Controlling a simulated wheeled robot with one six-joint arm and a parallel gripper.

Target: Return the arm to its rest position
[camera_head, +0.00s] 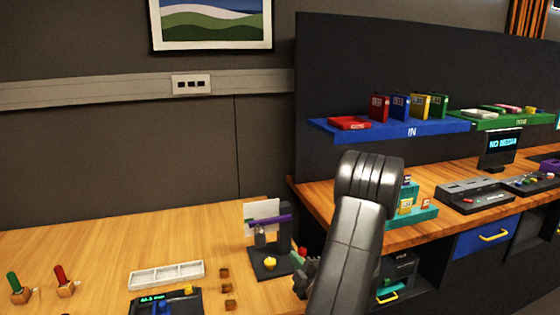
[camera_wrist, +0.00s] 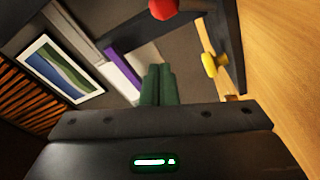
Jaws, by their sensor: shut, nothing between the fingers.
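My arm rises in the front middle of the head view, with a dark grey rounded elbow. My gripper shows in the wrist view (camera_wrist: 157,72), with its two dark green fingers shut together and nothing between them. In the head view the arm hides most of the gripper. Around the fingers in the wrist view are a red ball (camera_wrist: 163,8), a yellow knob (camera_wrist: 212,64) and a purple bar (camera_wrist: 122,62). In the head view a dark stand with the purple bar (camera_head: 270,222) and the yellow knob (camera_head: 270,263) is just left of my arm.
A wooden desk (camera_head: 120,245) holds a white tray (camera_head: 167,273), a small display device (camera_head: 165,303), and green (camera_head: 14,281) and red (camera_head: 61,275) joysticks. A blue IN shelf (camera_head: 430,128) and a second counter (camera_head: 450,210) stand behind and right of my arm. The desk's back left is clear.

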